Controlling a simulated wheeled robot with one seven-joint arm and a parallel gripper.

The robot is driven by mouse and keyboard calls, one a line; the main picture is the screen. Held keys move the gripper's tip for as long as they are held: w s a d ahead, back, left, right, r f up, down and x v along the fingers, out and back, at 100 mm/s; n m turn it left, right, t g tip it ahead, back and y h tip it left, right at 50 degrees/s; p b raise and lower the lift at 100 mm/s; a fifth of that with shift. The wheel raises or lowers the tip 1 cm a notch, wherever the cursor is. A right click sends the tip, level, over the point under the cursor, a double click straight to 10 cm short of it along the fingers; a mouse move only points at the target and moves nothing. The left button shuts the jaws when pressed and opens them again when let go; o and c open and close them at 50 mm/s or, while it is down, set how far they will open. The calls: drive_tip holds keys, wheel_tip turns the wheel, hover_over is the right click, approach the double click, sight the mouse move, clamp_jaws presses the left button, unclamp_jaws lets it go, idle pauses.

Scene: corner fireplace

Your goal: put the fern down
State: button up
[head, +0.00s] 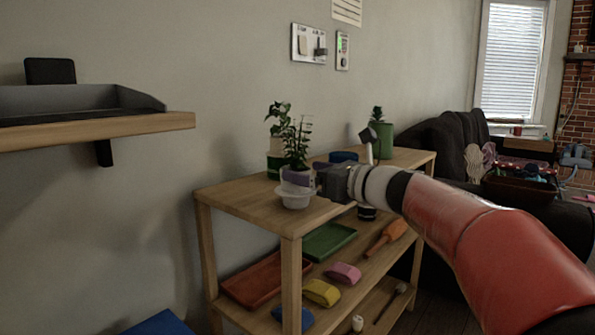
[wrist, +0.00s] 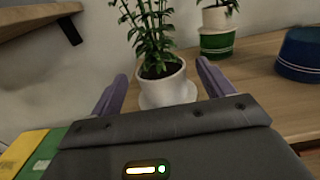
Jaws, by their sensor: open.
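A leafy plant in a white pot (wrist: 162,82), which I take for the fern, stands upright between my fingers in the wrist view. A white saucer or dish (wrist: 190,93) shows under the pot. In the head view, the leaves (head: 297,145) rise above my gripper (head: 301,178), and a white dish (head: 293,199) shows below it at the shelf's front edge. My gripper (wrist: 160,88) is open, with one purple finger on each side of the pot and gaps visible beside it. The pot is mostly hidden by my fingers in the head view.
The wooden shelf top (head: 240,203) also holds a plant in a green-and-white pot (wrist: 217,42) behind, a blue round container (wrist: 309,52) and a plant in a green pot (head: 382,140). A wall shelf (head: 150,124) is at left. Trays and colored blocks fill the lower shelf.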

drive_tip(key=v, duration=0.8)
drive_tip(key=shift+s, duration=0.1)
drive_tip(key=s+a+f+n+g+h, duration=0.1)
drive_tip(key=s+f+n+g+h, duration=0.4)
drive_tip(key=s+f+n, duration=0.75)
drive_tip(key=s+d+f+n+h, duration=0.5)
drive_tip(key=s+f+n, duration=0.2)
drive_tip(key=s, duration=0.1)
drive_tip(key=s+d+f+n+h, duration=0.4)
drive_tip(key=s+d+f+n, duration=0.15)
drive_tip(key=s+f, duration=0.2)
wheel_tip(320, 180, up, 6)
drive_tip(key=p, duration=0.6)
drive_tip(key=shift+a+r+n+p, duration=0.2)
drive_tip(key=shift+a+n+p, duration=0.1)
drive_tip(key=shift+a, duration=0.05)
